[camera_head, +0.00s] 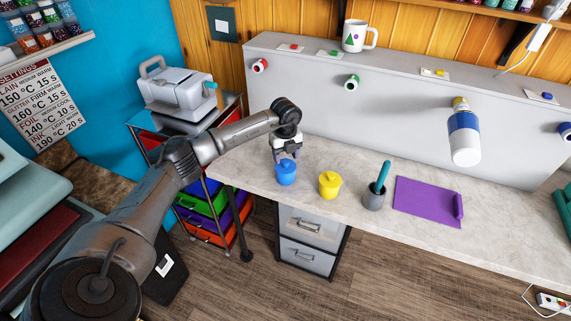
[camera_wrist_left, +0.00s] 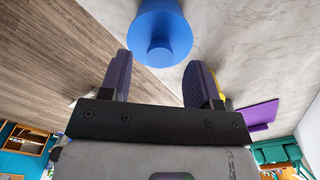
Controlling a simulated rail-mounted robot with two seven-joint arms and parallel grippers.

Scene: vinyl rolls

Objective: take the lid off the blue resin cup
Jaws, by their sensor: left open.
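The blue resin cup (camera_head: 286,176) stands upright on the pale worktop near its front edge, with its lid on. In the left wrist view the round blue lid (camera_wrist_left: 174,30) with its small knob shows just beyond the fingertips. My left gripper (camera_head: 287,154) is right above the cup, fingers pointing down. In its wrist view the two purple-grey fingers of the left gripper (camera_wrist_left: 160,58) are spread apart with nothing between them. The gap lines up roughly with the knob; I cannot tell whether they touch the lid. My right gripper is not in view.
A yellow lidded cup (camera_head: 330,186) stands close on the right, then a grey cup (camera_head: 374,198) with a teal tool. A purple vinyl sheet (camera_head: 425,200) lies further right. A grey panel (camera_head: 400,110) rises behind. The worktop left of the blue cup is clear.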

